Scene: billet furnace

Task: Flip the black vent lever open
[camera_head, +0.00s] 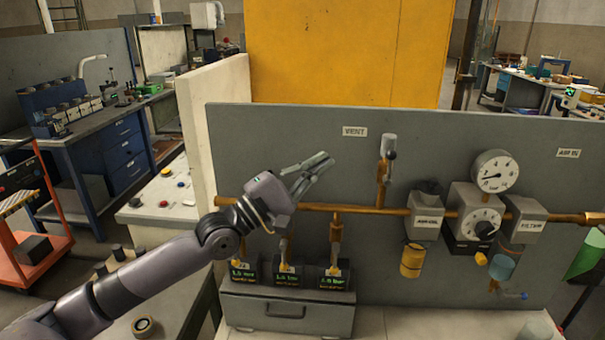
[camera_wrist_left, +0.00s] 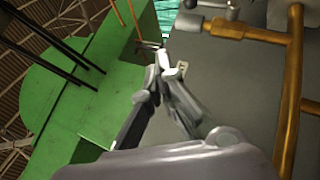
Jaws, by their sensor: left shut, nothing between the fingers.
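The black vent lever (camera_head: 391,155) is a small dark part on the valve at the top of a short copper riser, right of the VENT label (camera_head: 355,132). A pale cylinder caps that valve (camera_head: 388,142). My left gripper (camera_head: 325,160) is shut and empty, left of the lever and apart from it, pointing right and slightly up. In the left wrist view my gripper's fingertips (camera_wrist_left: 163,65) come together beside the grey panel, and the vent valve (camera_wrist_left: 228,27) shows at the upper right. The lever's exact angle is too small to tell. My right gripper is out of view.
A horizontal copper pipe (camera_head: 345,207) runs along the grey panel (camera_head: 270,130) below the valve. Three small displays (camera_head: 288,275) sit below my gripper. The panel face between gripper and lever is clear.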

